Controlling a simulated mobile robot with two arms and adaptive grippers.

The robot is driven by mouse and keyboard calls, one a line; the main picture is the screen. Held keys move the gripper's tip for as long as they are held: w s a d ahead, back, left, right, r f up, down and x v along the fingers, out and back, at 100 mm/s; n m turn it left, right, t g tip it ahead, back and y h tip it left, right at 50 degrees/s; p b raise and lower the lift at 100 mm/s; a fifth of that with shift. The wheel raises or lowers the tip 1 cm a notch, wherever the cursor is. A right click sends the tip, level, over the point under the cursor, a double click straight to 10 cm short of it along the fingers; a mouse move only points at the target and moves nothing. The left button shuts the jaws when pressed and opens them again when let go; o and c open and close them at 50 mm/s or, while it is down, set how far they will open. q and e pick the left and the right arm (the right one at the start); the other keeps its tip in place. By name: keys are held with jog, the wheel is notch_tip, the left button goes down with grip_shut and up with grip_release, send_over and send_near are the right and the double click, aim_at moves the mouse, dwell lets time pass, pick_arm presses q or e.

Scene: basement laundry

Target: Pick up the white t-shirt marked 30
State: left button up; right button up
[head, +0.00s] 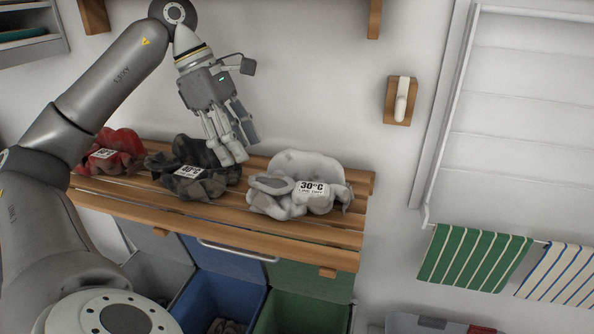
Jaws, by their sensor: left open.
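The white t-shirt (298,178) lies crumpled on the right end of a slatted wooden shelf (230,225). Its label (312,188) faces me and reads 30°C with a smaller line below. My left gripper (237,155) is open and points down. It is up and to the left of the white t-shirt, over the right side of a black garment (190,180), and looks empty. Whether its fingertips touch the black garment I cannot tell. My right gripper is not in view.
A red garment (112,152) lies left of the black one. Below the shelf stand a grey bin, a blue bin (222,295) and a green bin (300,312). A wall hook (402,100), a drying rack (455,110) and striped towels (472,258) are at the right.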

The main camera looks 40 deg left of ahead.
aim_at(305, 151)
pick_arm(q)
jog(key=shift+w+r, duration=0.2)
jog(key=shift+w, duration=0.15)
jog(key=w+d+p, duration=0.2)
jog(key=d, duration=0.1)
jog(key=d+p, duration=0.2)
jog(key=shift+w+r, duration=0.25)
jog(key=shift+w, duration=0.15)
jog(key=shift+w+d+f, duration=0.2)
jog(key=shift+w+d, duration=0.15)
jog(key=w+d+p, duration=0.2)
jog(key=d, duration=0.1)
jog(key=d+p, duration=0.1)
jog(key=shift+w+d+f, duration=0.2)
jog(key=shift+w, duration=0.2)
jog(key=shift+w+d+f, duration=0.1)
jog(key=shift+w+f, duration=0.05)
jog(key=shift+f, duration=0.25)
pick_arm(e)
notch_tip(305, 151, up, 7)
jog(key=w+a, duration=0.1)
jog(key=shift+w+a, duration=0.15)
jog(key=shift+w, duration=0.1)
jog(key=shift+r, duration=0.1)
pick_arm(q)
jog(key=shift+f, duration=0.25)
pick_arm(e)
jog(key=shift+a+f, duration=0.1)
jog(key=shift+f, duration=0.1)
